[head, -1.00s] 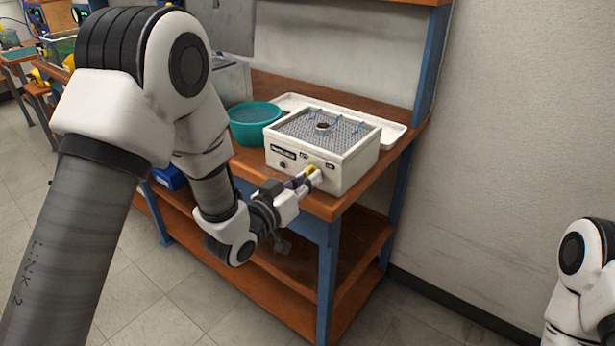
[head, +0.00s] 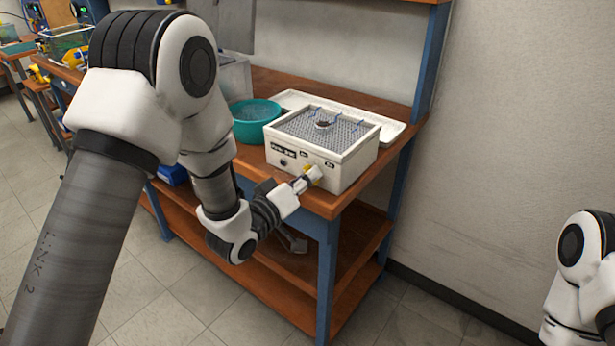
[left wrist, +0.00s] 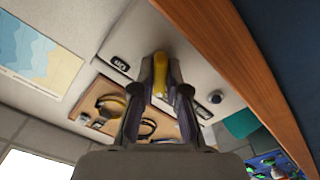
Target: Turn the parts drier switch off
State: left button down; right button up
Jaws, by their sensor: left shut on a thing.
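The parts drier (head: 310,175) is a white box with a mesh top, on the front right of the wooden bench. Its front face carries small dark labels and a round black knob (head: 283,163). My left gripper (head: 311,177) is at the right part of this face, shut on the yellow switch handle (left wrist: 160,75). In the left wrist view the handle stands between my two fingers, pointing toward the drier face. A dark label (left wrist: 120,65) shows beside it. The fingers partly hide the switch in the head view. My right gripper is out of view; only part of the right arm shows.
A teal bowl (head: 254,111) stands left of the drier, and a white tray (head: 388,131) lies behind it. The bench's wooden front edge (head: 335,207) is close below my left gripper. A wall (head: 520,130) rises at the right. The floor in front is clear.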

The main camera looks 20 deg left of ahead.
pick_arm(q)
jog(key=c, duration=1.2)
grip_release()
jog(key=shift+s, duration=0.1)
jog(key=v, duration=0.7)
jog(key=shift+s+a, duration=0.1)
jog(key=shift+s, duration=0.05)
jog(key=shift+f, duration=0.1)
